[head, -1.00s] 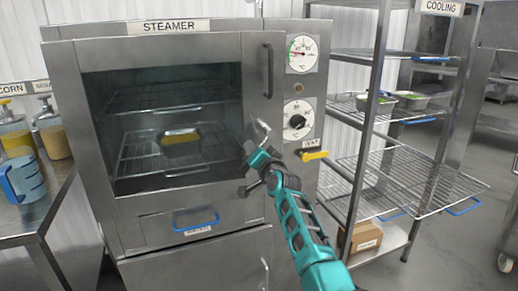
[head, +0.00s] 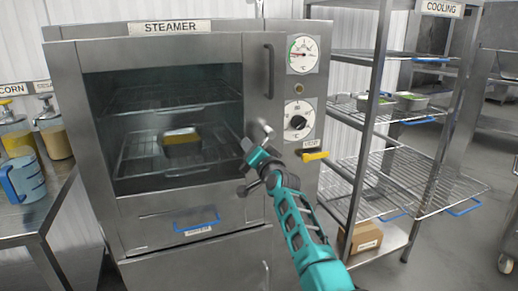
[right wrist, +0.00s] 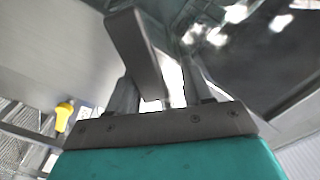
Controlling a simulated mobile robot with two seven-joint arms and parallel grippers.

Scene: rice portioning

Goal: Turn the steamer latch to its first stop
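The steel steamer (head: 166,225) has a windowed front (head: 170,115). A small pale metal lever (head: 263,130), which looks like the latch, stands at the window's lower right edge, below the upright bar handle (head: 268,70). My right gripper (head: 252,148) is at the lever's lower end, apparently touching or very near it. In the right wrist view a grey bar (right wrist: 135,50) crosses in front of the fingers. I cannot tell whether it is the latch or a finger, nor whether the jaws are closed. My left gripper is not in view.
A pan with yellow contents (head: 182,142) sits on the steamer's lower rack. A dial (head: 298,122) and a yellow handle (head: 315,156) are right of the lever. The cooling rack (head: 440,185) stands further right. A blue jug (head: 25,180) is on the left counter.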

